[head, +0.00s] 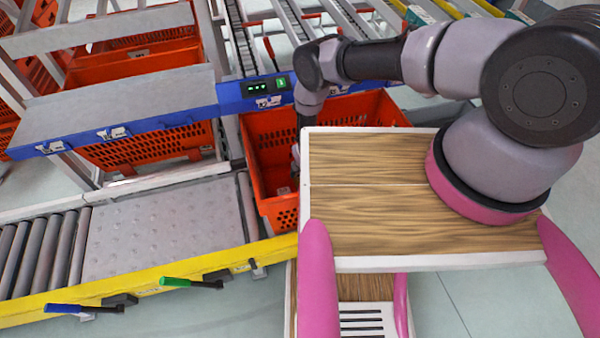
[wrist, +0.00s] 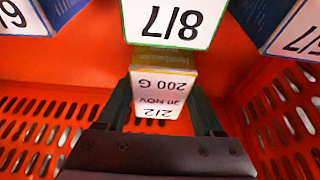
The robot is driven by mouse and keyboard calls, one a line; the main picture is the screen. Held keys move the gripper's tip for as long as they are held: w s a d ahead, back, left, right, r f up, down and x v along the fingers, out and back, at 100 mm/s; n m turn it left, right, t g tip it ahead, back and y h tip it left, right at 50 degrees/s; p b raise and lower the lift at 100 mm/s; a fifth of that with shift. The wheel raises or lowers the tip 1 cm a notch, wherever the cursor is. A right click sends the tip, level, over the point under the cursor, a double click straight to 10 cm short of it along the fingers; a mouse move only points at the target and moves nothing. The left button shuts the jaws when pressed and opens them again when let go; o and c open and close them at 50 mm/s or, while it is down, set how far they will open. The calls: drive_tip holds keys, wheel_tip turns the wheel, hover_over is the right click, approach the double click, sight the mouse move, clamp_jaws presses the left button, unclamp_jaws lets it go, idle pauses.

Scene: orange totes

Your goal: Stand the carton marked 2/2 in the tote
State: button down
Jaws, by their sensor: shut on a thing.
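The carton marked 2/2 (wrist: 161,82) is a small box with a white printed face and a tan face, in the middle of the wrist view. Its print appears upside down. My gripper (wrist: 163,104) is shut on it, one dark finger on each side. Orange slotted walls of the tote (wrist: 48,115) surround them. In the head view the tote (head: 270,122) stands left of my wooden deck, and my gripper (head: 297,152) reaches down inside it. The carton is hidden there. I cannot tell whether it touches the tote floor.
In the wrist view a larger carton (wrist: 168,22) with big figures is close beyond the held one. Other labelled cartons stand at the upper left (wrist: 25,17) and upper right (wrist: 292,28). A blue rail (head: 265,90) runs behind the tote; a conveyor (head: 165,222) lies left.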

drive_tip(key=shift+c, duration=0.2)
unclamp_jaws()
drive_tip(key=shift+r, duration=0.55)
drive_tip(key=v, duration=1.1)
drive_tip(key=shift+s+r, duration=0.2)
drive_tip(key=shift+r, duration=0.05)
